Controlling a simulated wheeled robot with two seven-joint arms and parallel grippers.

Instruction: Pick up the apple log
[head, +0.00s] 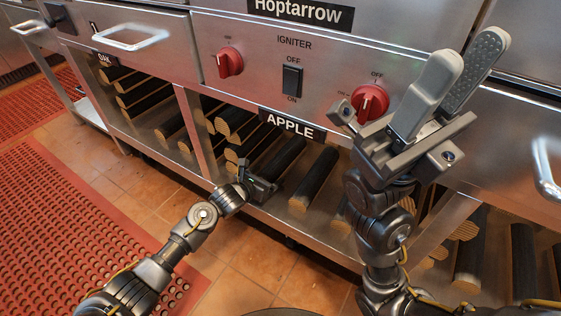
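Apple logs lie in the shelf bay under the black APPLE label (290,124). They are dark-barked with pale cut ends. One log (284,157) runs back from just behind my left gripper (262,184), which covers its near end. Another log (315,177) lies to its right, with its cut end showing. Several more are stacked at the left of the bay (240,146). My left gripper is low at the shelf's front; its fingers are too small and dark to tell whether they touch the log. My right gripper (468,50) is raised before the grill panel, fingers apart and empty.
The steel panel above the bay has red knobs (230,63) and a black igniter switch (292,80). A post (196,132) divides this bay from the OAK bay at left. More logs (470,248) lie at right. Red mats (50,235) cover the tiled floor.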

